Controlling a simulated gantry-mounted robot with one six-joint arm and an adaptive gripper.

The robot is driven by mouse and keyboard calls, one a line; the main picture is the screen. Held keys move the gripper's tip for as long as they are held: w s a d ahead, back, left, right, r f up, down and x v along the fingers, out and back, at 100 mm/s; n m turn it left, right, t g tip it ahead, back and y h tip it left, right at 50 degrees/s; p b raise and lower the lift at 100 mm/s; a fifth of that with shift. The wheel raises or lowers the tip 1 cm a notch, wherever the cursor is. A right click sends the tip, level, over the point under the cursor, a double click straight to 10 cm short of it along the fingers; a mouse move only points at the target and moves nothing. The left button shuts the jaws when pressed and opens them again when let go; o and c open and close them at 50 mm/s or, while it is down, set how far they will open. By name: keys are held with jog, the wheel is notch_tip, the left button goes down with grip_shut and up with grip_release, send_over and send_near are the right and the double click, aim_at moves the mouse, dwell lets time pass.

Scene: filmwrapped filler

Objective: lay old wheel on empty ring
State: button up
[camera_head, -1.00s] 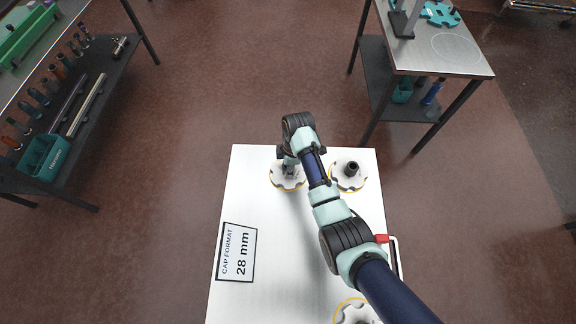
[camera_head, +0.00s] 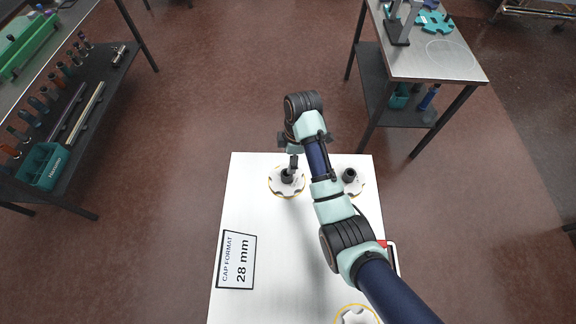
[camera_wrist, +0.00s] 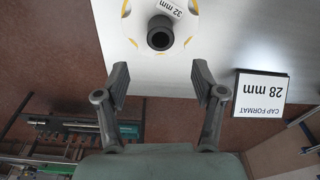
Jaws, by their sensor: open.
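A white wheel with a black hub (camera_head: 287,176) sits on a yellow-edged ring (camera_head: 271,189) near the back edge of the white table. In the wrist view the wheel (camera_wrist: 181,28) bears a "32 mm" label, and its hub lies ahead of my fingertips. My gripper (camera_wrist: 160,77) is open and empty, above and apart from that hub. A second white wheel with a black hub (camera_head: 350,175) is at the back right, partly behind my arm. A third white wheel (camera_head: 357,317) with a yellow edge is cut off at the bottom. I see no bare ring.
A sign reading "CAP FORMAT 28 mm" (camera_head: 237,260) lies on the white table (camera_head: 275,225). A red-ended handle (camera_head: 392,258) is at its right edge. The table's middle left is clear. A metal side table (camera_head: 440,62) stands back right, and a tool shelf (camera_head: 85,150) stands left.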

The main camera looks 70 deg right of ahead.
jog(key=shift+s+r, duration=0.1)
jog(key=shift+r, duration=0.75)
jog(key=w+a+r+m+t+h, duration=0.1)
jog(key=w+a+r+t, duration=0.15)
jog(key=w+a, duration=0.4)
jog(key=w+a+r+m+t+h, duration=0.1)
jog(key=w+a+r+t, duration=0.15)
jog(key=a, duration=0.75)
jog(key=w+a+r+m+t+h, duration=0.1)
jog(key=w+a+r, duration=0.2)
jog(key=w+a, duration=0.35)
jog(key=s+a+r+m+t+y, duration=0.1)
jog(key=s+a+r+t, duration=0.1)
jog(key=a+r, duration=0.3)
jog(key=s+a+r+m+t+y, duration=0.1)
jog(key=s+a+r+t, duration=0.2)
jog(key=a, duration=0.9)
notch_tip(320, 180, up, 2)
jog(key=shift+s+a+r+m+t, duration=0.1)
jog(key=shift+s+a+m+t, duration=0.05)
jog(key=shift+a+m+t, duration=0.15)
jog(key=shift+d, duration=0.1)
